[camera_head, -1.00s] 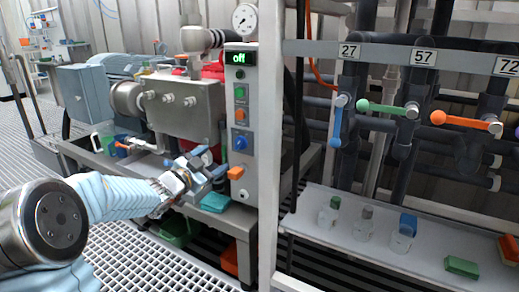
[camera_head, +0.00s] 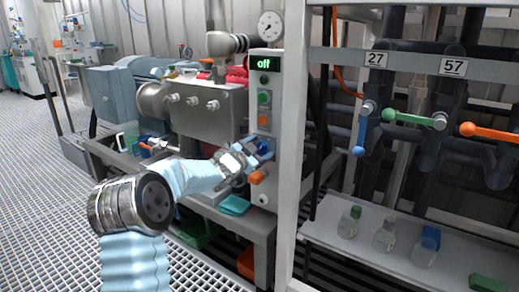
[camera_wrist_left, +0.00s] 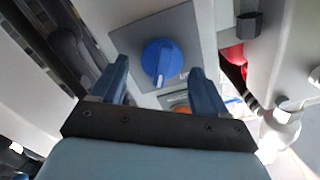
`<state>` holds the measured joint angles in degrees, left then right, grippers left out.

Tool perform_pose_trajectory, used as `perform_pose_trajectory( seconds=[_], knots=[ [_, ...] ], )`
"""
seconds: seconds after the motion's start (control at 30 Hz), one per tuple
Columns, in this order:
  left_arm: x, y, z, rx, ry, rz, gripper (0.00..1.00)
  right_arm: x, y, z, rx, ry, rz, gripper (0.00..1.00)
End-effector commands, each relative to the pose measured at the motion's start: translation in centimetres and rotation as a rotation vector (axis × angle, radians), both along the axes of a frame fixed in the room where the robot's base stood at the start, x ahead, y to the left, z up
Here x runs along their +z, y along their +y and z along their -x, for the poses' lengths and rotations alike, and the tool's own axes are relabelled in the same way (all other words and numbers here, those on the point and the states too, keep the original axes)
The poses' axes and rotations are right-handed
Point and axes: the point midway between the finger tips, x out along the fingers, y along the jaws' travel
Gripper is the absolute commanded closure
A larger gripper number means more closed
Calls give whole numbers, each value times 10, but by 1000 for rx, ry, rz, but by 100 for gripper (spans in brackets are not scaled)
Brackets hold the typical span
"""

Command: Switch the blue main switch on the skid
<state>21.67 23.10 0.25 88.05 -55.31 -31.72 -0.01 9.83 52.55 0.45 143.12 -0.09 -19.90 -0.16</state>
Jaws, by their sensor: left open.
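The blue main switch (camera_wrist_left: 162,62) is a round knob on a grey plate, seen in the left wrist view between the fingers of my left gripper (camera_wrist_left: 157,88). The panel's display (camera_head: 265,63) reads "off". My right gripper is not in view.
A grey upright post (camera_head: 292,200) stands close to the right. A shelf (camera_head: 385,262) with bottles is further right.

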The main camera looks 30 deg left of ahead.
Motion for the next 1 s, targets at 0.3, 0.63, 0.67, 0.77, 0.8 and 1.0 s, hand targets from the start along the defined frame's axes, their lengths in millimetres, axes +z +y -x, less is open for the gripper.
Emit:
perform_pose_trajectory(
  seconds=[0.3,0.63,0.67,0.77,0.8,1.0],
  knots=[
    [0,0,0,0,0,0,55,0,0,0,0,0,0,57],
    [0,0,0,0,1,7,82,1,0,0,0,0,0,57],
    [1,0,0,0,1,11,82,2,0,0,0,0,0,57],
    [2,1,0,0,3,33,82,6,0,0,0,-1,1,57],
    [2,1,0,0,4,47,82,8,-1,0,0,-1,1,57],
    [5,2,0,0,15,161,82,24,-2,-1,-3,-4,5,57]
  ],
)
